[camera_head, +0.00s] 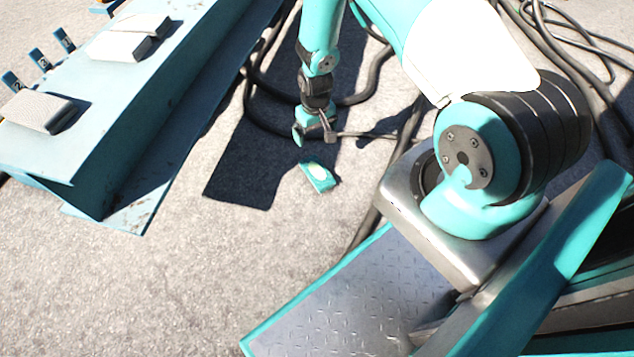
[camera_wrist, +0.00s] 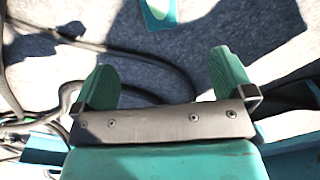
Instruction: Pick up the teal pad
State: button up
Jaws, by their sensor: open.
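The teal pad (camera_head: 320,178) lies on the ground at the right edge of a dark patch in the head view, with a pale area on its top. In the wrist view the teal pad (camera_wrist: 158,14) shows at the top edge and is partly cut off. My gripper (camera_head: 313,136) is above and slightly beyond the pad in the head view, apart from it. In the wrist view my gripper (camera_wrist: 162,65) has its two teal fingers spread wide with nothing between them.
Thick black cables (camera_head: 262,122) loop over the ground around my gripper, and more lie at the top right. A blue steel beam (camera_head: 120,120) with pale blocks (camera_head: 37,112) on it stands at the left. The pale ground in front is clear.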

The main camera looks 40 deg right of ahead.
jog(key=b, duration=0.7)
send_over(317, 171)
jog(key=f, duration=1.3)
jog(key=shift+d+f, duration=0.25)
jog(key=shift+f, duration=0.15)
jog(key=f+b, duration=0.5)
jog(key=f, duration=0.1)
jog(key=shift+a, duration=0.2)
jog(key=shift+r, duration=0.15)
jog(key=c, duration=1)
jog(key=shift+r, duration=0.15)
notch_tip(317, 171, up, 20)
jog(key=p, duration=1.1)
